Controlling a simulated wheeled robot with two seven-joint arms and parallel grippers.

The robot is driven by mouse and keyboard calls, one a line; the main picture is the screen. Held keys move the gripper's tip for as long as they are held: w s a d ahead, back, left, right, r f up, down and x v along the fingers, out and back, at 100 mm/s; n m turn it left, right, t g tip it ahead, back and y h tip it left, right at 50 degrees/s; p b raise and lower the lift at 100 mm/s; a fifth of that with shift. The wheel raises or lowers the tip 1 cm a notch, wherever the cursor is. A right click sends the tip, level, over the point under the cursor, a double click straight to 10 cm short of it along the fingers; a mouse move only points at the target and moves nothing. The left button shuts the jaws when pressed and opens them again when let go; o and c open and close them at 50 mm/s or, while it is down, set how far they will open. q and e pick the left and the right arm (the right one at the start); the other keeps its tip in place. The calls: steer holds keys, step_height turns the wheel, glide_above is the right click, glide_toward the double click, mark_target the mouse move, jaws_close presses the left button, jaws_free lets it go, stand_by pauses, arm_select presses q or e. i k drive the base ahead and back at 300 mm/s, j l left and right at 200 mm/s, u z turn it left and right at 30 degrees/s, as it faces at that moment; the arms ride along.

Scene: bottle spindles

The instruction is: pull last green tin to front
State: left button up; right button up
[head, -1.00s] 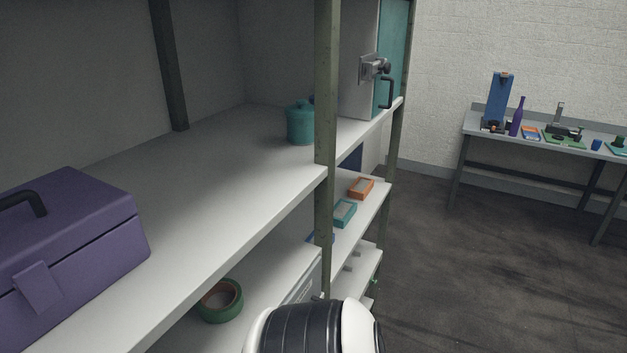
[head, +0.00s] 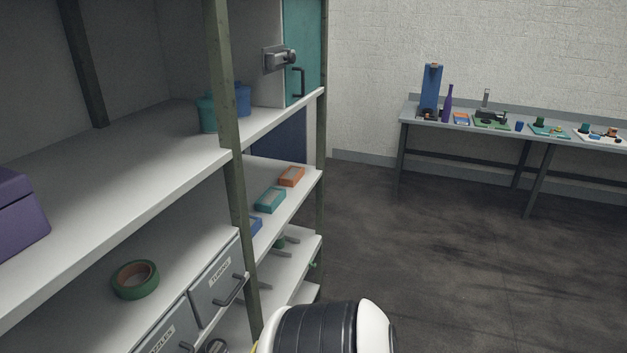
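A teal-green tin (head: 207,114) stands on the upper shelf (head: 150,166), left of the rack's middle post, which hides its right part. A blue tin (head: 237,99) stands beside it, showing mostly to the right of the post. No other green tin is seen on this shelf. A black and white part of my own arm shows at the bottom, but neither gripper is in view.
The rack's green post (head: 236,190) stands before the tins. A purple toolbox (head: 20,215) is at the left. Below are green tape (head: 136,279), grey drawers (head: 217,277) and small boxes (head: 271,199). A workbench (head: 412,113) stands behind open floor.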

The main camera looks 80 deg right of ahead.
mark_target(280, 244)
steer(key=z, duration=2.4)
steer(key=i+l, duration=0.2)
steer(key=l+u, duration=0.05)
steer(key=l, duration=0.05)
